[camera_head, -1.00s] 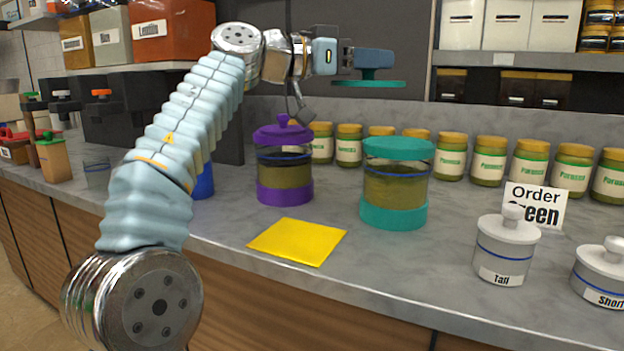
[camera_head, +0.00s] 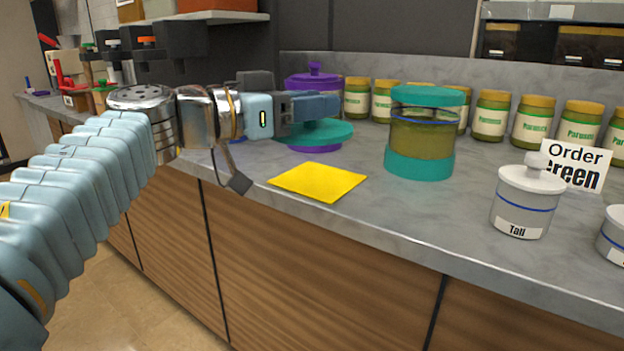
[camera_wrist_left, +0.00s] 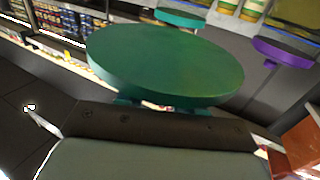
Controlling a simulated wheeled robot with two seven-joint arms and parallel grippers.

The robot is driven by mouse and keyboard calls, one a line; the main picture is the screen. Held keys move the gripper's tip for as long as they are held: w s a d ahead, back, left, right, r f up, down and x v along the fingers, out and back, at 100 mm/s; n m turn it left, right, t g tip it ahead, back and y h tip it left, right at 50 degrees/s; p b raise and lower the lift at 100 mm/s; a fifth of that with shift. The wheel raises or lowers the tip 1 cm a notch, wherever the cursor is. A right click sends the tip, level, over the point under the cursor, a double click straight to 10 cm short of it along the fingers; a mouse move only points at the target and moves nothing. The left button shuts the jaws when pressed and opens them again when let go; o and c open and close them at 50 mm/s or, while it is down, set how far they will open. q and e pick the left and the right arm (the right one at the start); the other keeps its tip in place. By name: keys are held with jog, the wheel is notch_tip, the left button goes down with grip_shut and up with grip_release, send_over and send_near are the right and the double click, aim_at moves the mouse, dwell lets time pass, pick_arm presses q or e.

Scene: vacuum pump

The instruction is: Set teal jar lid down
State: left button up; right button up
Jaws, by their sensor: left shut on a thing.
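My left gripper (camera_head: 318,107) is shut on the teal jar lid (camera_head: 328,133), a flat round disc held level below the fingers. The lid is in front of the purple jar, near the counter's front part; I cannot tell its exact height. In the left wrist view the lid (camera_wrist_left: 165,65) fills the middle, with its broad face showing. The teal jar (camera_head: 420,140) stands upright to the right, apart from the held lid, with a teal base and a teal top. My right gripper is not in view.
A yellow square (camera_head: 318,181) lies on the grey counter (camera_head: 405,215), just in front of the lid. The purple jar (camera_head: 313,80) stands behind the lid, mostly hidden. Labelled jars (camera_head: 490,115) line the back. A white "Tall" canister (camera_head: 527,200) and an Order sign (camera_head: 575,165) stand at right.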

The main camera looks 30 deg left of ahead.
pick_arm(q)
jog(key=w+a+f, duration=0.3)
jog(key=w, duration=0.4)
jog(key=shift+a+f+b, duration=0.2)
jog(key=shift+f+b, duration=0.2)
jog(key=shift+b, duration=0.05)
jog(key=w+f, duration=0.1)
jog(key=w+a+f+b, duration=0.1)
jog(key=w+f, duration=0.1)
jog(key=w+a+f, duration=0.1)
jog(key=w+f, duration=0.1)
jog(key=shift+a+f, duration=0.15)
jog(key=shift+f, duration=0.05)
jog(key=shift+f+b, duration=0.25)
jog(key=shift+b, duration=0.1)
jog(key=f, duration=0.1)
jog(key=f+b, duration=0.1)
jog(key=f, duration=0.1)
jog(key=shift+w+a, duration=0.25)
jog(key=shift+w, duration=0.05)
jog(key=shift+f+b, duration=0.3)
jog(key=shift+b, duration=0.05)
jog(key=shift+r, duration=0.1)
jog(key=shift+d, duration=0.1)
